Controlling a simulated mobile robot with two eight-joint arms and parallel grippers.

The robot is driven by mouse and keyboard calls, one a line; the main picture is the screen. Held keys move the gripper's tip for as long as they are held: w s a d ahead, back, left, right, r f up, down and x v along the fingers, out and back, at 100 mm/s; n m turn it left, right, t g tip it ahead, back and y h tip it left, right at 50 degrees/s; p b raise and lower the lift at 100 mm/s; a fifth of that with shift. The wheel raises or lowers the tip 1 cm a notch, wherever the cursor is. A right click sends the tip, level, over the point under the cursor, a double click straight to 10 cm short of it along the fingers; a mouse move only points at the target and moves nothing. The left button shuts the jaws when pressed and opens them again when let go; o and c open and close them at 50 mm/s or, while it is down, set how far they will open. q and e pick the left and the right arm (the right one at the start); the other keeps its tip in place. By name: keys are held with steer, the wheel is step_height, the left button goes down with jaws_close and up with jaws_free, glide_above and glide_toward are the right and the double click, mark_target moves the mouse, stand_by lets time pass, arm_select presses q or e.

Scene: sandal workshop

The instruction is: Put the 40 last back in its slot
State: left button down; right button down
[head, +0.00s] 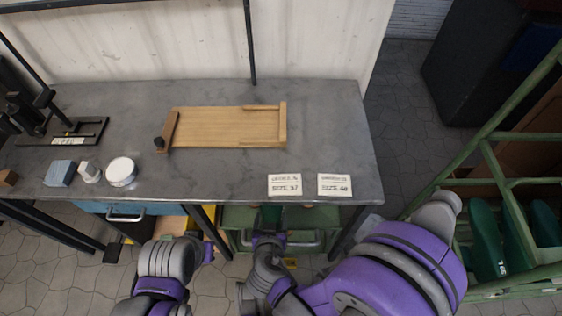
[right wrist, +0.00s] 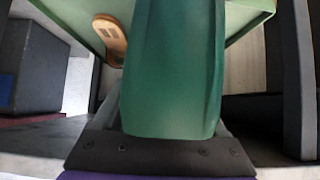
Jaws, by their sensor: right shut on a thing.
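A green last (right wrist: 175,70) fills the middle of the right wrist view, upright between the fingers of my right gripper (right wrist: 165,135), which is shut on it. In the head view my right gripper (head: 268,238) is low at the table's front edge, and a small part of the green last (head: 271,214) shows above it. I cannot read a size on this last. The green rack (head: 498,180) stands at the right of the head view, with several green lasts (head: 486,235) in it. My left arm shows at the lower left, but its gripper fingers do not show.
The grey table (head: 330,130) carries a wooden jig (head: 225,125), a size 37 card (head: 285,185), a card that seems to read size 40 (head: 334,185) and a round white tin (head: 121,172). A green bin (head: 236,218) with a handle sits under the front edge, close to my right gripper.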

steer(key=x, duration=0.4)
steer(key=w+r+b+x, duration=0.1)
steer(key=x, duration=0.3)
steer(key=r+b+x, duration=0.1)
steer(key=x, duration=0.3)
steer(key=shift+w, duration=0.25)
steer(key=b+x, duration=0.1)
steer(key=x, duration=0.3)
steer(key=shift+w, duration=0.1)
jaws_free()
steer(key=shift+f+b, duration=0.1)
steer(key=shift+b, duration=0.2)
steer(key=shift+s+r, duration=0.35)
steer(key=shift+r, duration=0.05)
steer(key=p+v, duration=0.3)
steer(key=v, duration=0.8)
steer(key=shift+s, duration=0.15)
